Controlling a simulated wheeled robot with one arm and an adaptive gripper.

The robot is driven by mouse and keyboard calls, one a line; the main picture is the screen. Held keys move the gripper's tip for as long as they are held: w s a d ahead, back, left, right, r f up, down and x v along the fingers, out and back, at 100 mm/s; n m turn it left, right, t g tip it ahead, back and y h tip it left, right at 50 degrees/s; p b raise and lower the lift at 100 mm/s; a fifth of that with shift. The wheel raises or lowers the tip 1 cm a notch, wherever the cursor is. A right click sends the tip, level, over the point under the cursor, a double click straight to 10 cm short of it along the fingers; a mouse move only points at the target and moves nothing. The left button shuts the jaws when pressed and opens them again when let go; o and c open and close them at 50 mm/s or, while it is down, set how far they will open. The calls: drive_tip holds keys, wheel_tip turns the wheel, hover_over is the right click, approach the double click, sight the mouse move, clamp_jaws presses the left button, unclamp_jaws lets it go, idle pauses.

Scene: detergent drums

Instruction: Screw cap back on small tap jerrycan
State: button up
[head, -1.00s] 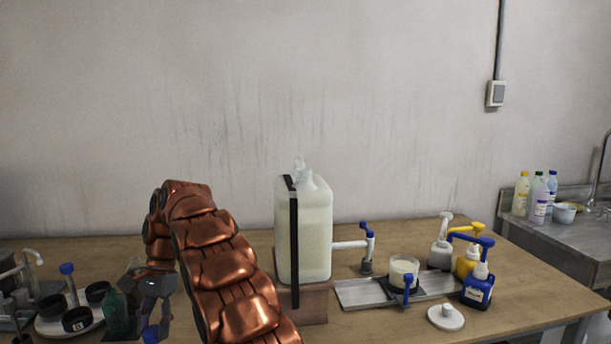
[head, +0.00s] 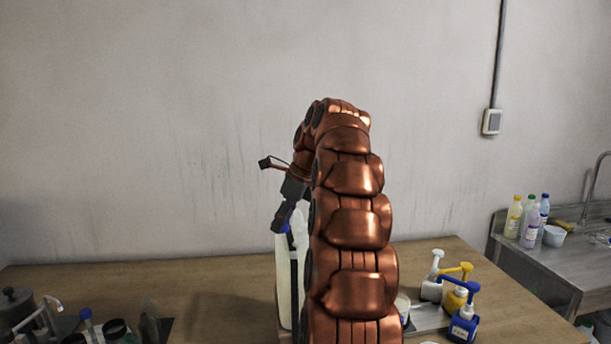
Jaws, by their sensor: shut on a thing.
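The jerrycan (head: 283,272) is a tall translucent whitish container with a dark vertical strip. It stands upright on the table, and my copper arm hides most of it, including its tap. My gripper (head: 285,222) points down at the top of the jerrycan and is shut on a blue cap (head: 285,229). Only a small piece of the cap shows between the fingers. The cap is at the level of the jerrycan's top, close to where the neck is. Whether it touches or sits straight on the neck I cannot tell.
Blue, yellow and white pump bottles (head: 462,326) stand right of my arm. A partly hidden beaker (head: 402,306) is beside the arm. Black rings and other small items (head: 116,333) sit at the lower left. Several bottles (head: 530,222) stand by the sink at right.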

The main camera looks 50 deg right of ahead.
drive_tip(key=s+d+r+m+h+p, duration=0.1)
drive_tip(key=s+d+r+m+p, duration=0.1)
drive_tip(key=s+d+r+m, duration=0.3)
drive_tip(key=shift+n, duration=0.9)
drive_tip(key=shift+x, duration=2.15)
drive_tip(key=shift+s+a+f, duration=0.1)
drive_tip(key=shift+a+f, duration=0.05)
drive_tip(key=shift+f, duration=1.2)
idle(1.1)
drive_tip(key=m+h, duration=0.1)
drive_tip(key=m, duration=0.2)
drive_tip(key=m+h, duration=0.1)
drive_tip(key=m, duration=0.1)
drive_tip(key=shift+a+f+m, duration=0.1)
drive_tip(key=shift+a+m, duration=0.1)
drive_tip(key=shift+m, duration=0.2)
drive_tip(key=o, duration=0.6)
drive_tip(key=shift+c, duration=0.2)
